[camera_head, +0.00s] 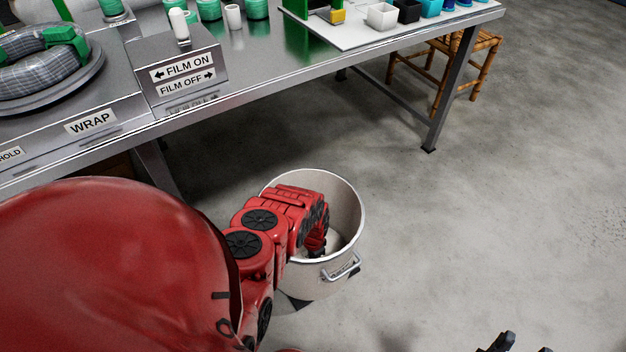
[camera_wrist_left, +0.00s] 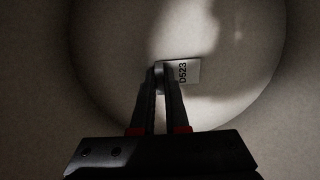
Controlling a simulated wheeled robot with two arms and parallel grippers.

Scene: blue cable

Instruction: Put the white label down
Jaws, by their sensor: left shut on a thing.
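The white label (camera_wrist_left: 194,70) reads "D523" and shows in the left wrist view just ahead of my fingertips. My left gripper (camera_wrist_left: 161,74) is shut on its left edge. In the head view my left arm reaches down into a light metal pot (camera_head: 318,283) on the floor, and my left gripper (camera_head: 316,246) is inside it, partly hidden by the arm. The label cannot be made out in the head view. The pot's round inside (camera_wrist_left: 110,75) surrounds the label; I cannot tell whether the label touches the bottom. My right gripper (camera_head: 522,347) shows only its separated fingertips at the lower edge.
A steel table (camera_head: 300,70) stands behind the pot, with a film switch box (camera_head: 185,75), a wrap station (camera_head: 90,122) and several small containers. A wooden stool (camera_head: 470,65) stands at the back right. The floor (camera_head: 480,220) right of the pot is clear.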

